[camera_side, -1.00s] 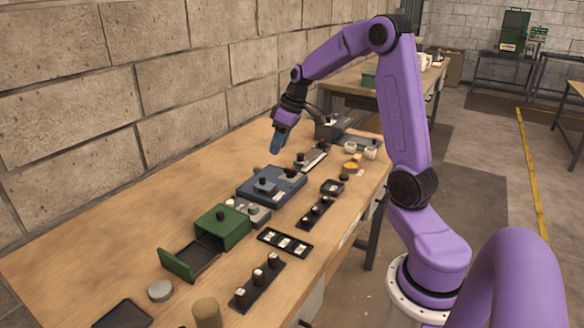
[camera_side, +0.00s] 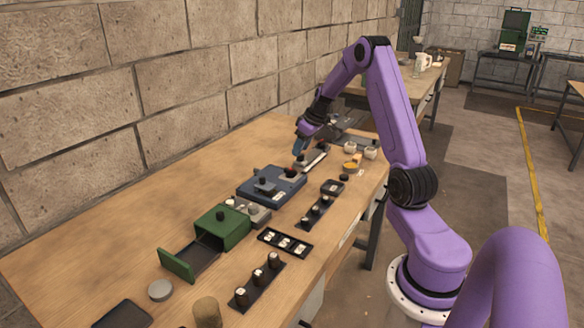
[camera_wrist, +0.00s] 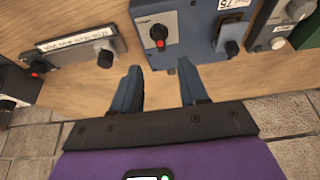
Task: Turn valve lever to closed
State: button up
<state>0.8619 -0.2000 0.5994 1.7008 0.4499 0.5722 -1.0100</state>
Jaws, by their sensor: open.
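A blue box (camera_side: 258,193) sits on the wooden bench with a dark knob marked with red (camera_wrist: 158,36) on a pale plate. My gripper (camera_side: 300,149) is open and empty above the bench, near the grey panel's wall side. In the wrist view its fingers (camera_wrist: 160,75) point at bare wood, apart from both fixtures.
A green box (camera_side: 228,225) with an open drawer stands nearer the side camera. Black racks (camera_side: 285,242) with small parts and white cups (camera_side: 371,152) line the bench's front side. The block wall (camera_side: 180,95) runs behind the bench, with clear wood in front of it.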

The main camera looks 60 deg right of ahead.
aim_at(290, 170)
jog(key=x, duration=0.9)
jog(key=shift+w+f, duration=0.1)
jog(key=shift+f, duration=0.25)
grip_shut()
